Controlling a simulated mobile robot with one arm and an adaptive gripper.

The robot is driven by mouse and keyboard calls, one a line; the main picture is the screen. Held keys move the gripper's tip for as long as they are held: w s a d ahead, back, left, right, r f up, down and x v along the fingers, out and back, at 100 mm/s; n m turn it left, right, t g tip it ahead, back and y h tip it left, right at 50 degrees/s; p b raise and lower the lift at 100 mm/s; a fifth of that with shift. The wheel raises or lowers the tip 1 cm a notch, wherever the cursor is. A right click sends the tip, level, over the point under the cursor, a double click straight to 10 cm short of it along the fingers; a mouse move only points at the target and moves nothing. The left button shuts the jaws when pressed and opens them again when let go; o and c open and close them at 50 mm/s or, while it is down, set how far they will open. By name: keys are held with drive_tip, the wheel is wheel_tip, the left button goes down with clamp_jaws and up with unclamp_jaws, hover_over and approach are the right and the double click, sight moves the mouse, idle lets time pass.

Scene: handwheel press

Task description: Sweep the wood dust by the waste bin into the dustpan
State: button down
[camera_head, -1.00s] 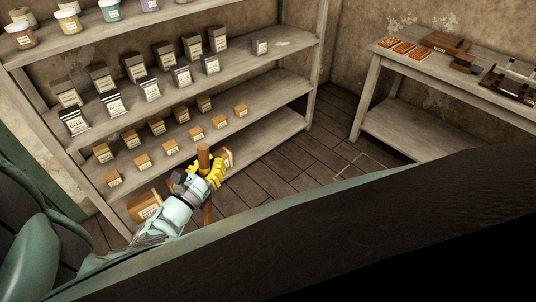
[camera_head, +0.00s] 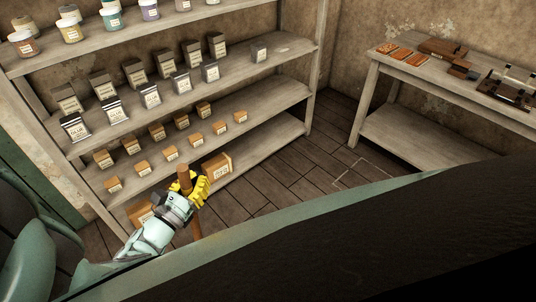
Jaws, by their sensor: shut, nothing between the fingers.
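My gripper (camera_head: 201,187) has yellow fingers and is in the lower left part of the head view, in front of the shelf unit. It is shut. A brown wooden stick (camera_head: 184,176), like a broom handle, stands nearly upright right at the fingers. Its top rises above them and its lower part shows below them. The picture does not show a grip on the stick, and its lower end is hidden behind the dark green-edged surface in front. I see no wood dust, waste bin or dustpan in this view.
A wooden shelf unit (camera_head: 277,97) with jars, bags and small boxes stands behind my gripper. Larger brown boxes (camera_head: 217,167) stand low by it. A workbench (camera_head: 372,79) with tools stands at the right. Bare plank floor (camera_head: 285,170) lies between them.

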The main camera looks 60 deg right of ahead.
sight(186, 193)
drive_tip(key=shift+w+a+p, duration=0.6)
drive_tip(key=shift+w+a, duration=1)
drive_tip(key=shift+a, duration=4.9)
drive_tip(key=shift+s+d+r+p, duration=0.25)
drive_tip(key=shift+s+d+p, duration=0.4)
drive_tip(key=shift+d, duration=0.7)
drive_tip(key=shift+s+d+r+p, duration=0.3)
drive_tip(key=shift+s+d, duration=0.5)
drive_tip(key=shift+d, duration=0.55)
drive_tip(key=shift+s+d+r+p, duration=0.2)
drive_tip(key=shift+s+d+p, duration=0.45)
drive_tip(key=shift+d, duration=0.7)
drive_tip(key=s+d, duration=0.2)
drive_tip(key=d, duration=0.7)
drive_tip(key=shift+s+r+b, duration=0.2)
drive_tip(key=shift+r+b, duration=0.05)
drive_tip(key=shift+b, duration=0.2)
drive_tip(key=shift+r, duration=0.1)
wheel_tip(186, 193, up, 6)
drive_tip(key=p, duration=0.6)
